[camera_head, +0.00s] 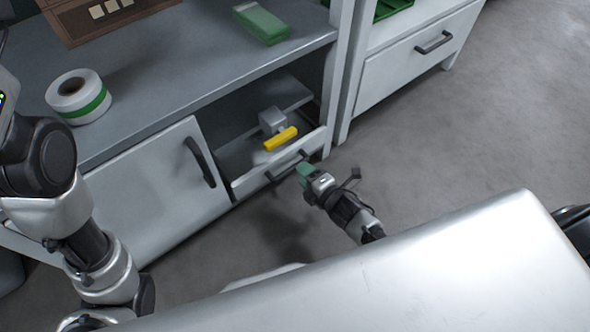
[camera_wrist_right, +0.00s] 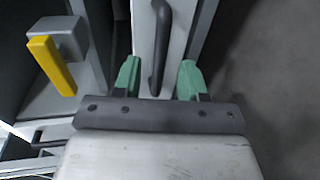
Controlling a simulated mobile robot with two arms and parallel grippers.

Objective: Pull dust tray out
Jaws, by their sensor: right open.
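The dust tray appears to be the low, pale-fronted drawer (camera_head: 314,143) in the open bay of the grey cabinet. Its dark bar handle (camera_head: 287,167) also shows in the right wrist view (camera_wrist_right: 158,50). My right gripper (camera_head: 304,171) is at this handle, with its green fingertips open. In the right wrist view the two fingers (camera_wrist_right: 160,80) stand on either side of the handle, with gaps visible, so it is not clamped. How far the tray is out is hard to tell. My left arm shows at the left edge; its gripper is out of view.
A closed door (camera_head: 150,190) is left of the bay. A tape roll (camera_head: 78,97) and green block (camera_head: 262,24) lie on top. Floor is clear at right.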

